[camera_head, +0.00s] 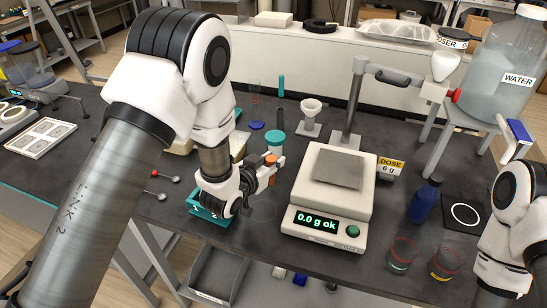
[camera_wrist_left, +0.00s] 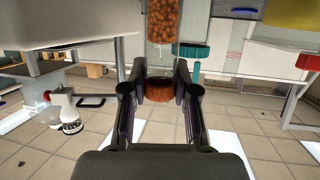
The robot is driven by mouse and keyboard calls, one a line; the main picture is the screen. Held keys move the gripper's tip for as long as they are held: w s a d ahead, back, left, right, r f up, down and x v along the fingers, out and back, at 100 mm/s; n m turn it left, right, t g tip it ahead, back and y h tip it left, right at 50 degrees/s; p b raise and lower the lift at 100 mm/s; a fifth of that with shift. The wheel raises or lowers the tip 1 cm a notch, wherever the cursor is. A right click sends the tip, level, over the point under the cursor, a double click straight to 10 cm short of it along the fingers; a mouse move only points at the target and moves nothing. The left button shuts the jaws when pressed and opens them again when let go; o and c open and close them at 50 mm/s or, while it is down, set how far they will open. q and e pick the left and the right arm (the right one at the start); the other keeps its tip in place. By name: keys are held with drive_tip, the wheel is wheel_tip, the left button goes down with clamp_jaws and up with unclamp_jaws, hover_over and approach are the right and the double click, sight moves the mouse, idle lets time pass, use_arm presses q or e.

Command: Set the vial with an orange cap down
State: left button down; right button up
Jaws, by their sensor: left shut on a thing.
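The vial's orange cap (camera_head: 271,159) shows in the head view between the fingers of my left gripper (camera_head: 268,170), left of the white scale. The left wrist view shows the orange-brown cap (camera_wrist_left: 160,90) between the two fingers (camera_wrist_left: 160,72), with a clear body full of orange-brown grains (camera_wrist_left: 164,22) above it in the picture. My left gripper is shut on the vial. The gripper hides part of the vial in the head view, and I cannot tell whether its base touches the bench. My right gripper is not in view; only the right arm shows at the right edge.
The white scale (camera_head: 329,212) reads 0.0 g. A teal tray (camera_head: 209,212) lies by my left wrist. A teal-capped jar (camera_head: 275,139) and a white funnel (camera_head: 311,108) stand behind. A blue bottle (camera_head: 424,203), beakers (camera_head: 403,254) and a black mat (camera_head: 482,205) stand right.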

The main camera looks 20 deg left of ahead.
use_arm(q)
drive_tip(key=shift+s+d+f+b, duration=0.1)
drive_tip(key=shift+s+f+b, duration=0.25)
drive_tip(key=shift+f, duration=0.5)
drive_tip(key=shift+r, duration=0.1)
drive_tip(key=shift+w+d, duration=0.1)
drive_tip(key=shift+w, duration=0.15)
drive_tip(key=c, duration=1)
unclamp_jaws()
drive_tip(key=shift+o, duration=0.6)
drive_tip(key=shift+s, duration=0.2)
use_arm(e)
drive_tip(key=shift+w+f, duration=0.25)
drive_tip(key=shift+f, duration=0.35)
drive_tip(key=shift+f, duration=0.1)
use_arm(q)
drive_tip(key=shift+s, duration=0.25)
drive_tip(key=p+v, duration=0.4)
drive_tip(key=v, duration=0.7)
drive_tip(key=shift+s+a+p, duration=0.2)
drive_tip(key=shift+a+p, duration=0.05)
drive_tip(key=shift+p, duration=0.1)
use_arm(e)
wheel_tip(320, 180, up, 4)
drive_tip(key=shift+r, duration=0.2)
